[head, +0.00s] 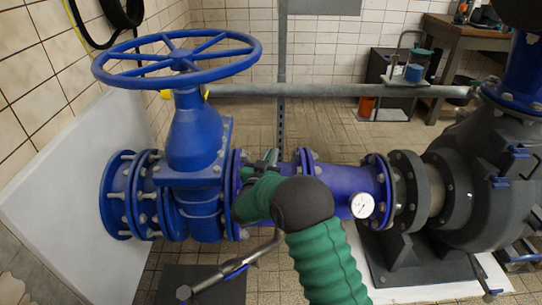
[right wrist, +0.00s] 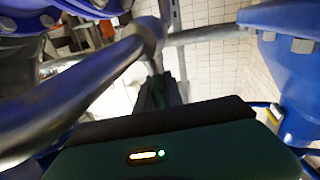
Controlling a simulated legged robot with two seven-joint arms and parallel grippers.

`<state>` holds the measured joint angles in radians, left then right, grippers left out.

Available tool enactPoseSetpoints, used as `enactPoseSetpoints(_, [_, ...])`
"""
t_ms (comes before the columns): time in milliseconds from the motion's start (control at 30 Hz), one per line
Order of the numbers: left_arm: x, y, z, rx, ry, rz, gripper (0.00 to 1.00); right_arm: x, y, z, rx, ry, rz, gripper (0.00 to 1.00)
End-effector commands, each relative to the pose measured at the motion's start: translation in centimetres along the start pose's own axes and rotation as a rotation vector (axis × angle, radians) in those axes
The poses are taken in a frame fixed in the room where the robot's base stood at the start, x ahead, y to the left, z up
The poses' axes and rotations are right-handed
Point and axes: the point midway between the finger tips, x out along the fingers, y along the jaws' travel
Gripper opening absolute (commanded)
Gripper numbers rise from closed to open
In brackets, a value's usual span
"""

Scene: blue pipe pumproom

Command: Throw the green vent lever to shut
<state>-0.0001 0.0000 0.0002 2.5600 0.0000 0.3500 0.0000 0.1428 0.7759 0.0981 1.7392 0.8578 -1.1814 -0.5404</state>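My right arm comes up from the bottom in the head view. Its right gripper (head: 262,165) is at the blue pipe, just right of the big valve, partly hidden by my own wrist. In the right wrist view, the dark fingers (right wrist: 160,95) point away from the camera; their gap is not clear. I cannot tell the green vent lever from my green gripper parts. A grey lever with a blue grip (head: 236,268) slants below the pipe. In the right wrist view, a thick grey bar (right wrist: 75,95) crosses close at the left. My left gripper is out of view.
The blue valve (head: 195,130) with its handwheel (head: 175,60) stands left of my arm. A pressure gauge (head: 362,205) sits on the pipe to the right, before the dark pump (head: 480,200). A grey horizontal pipe (head: 340,90) runs behind. Tiled floor lies behind the pipe.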

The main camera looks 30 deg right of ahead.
Motion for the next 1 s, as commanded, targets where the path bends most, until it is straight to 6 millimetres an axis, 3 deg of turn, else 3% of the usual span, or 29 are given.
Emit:
enactPoseSetpoints(567, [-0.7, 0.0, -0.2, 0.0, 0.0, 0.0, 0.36, -0.1, -0.1, -0.2, -0.001, 0.0, 0.032, 0.0])
enactPoseSetpoints(1000, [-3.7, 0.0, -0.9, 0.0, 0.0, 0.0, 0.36, -0.1, -0.3, -0.1, -0.028, -0.001, 0.314, 0.0])
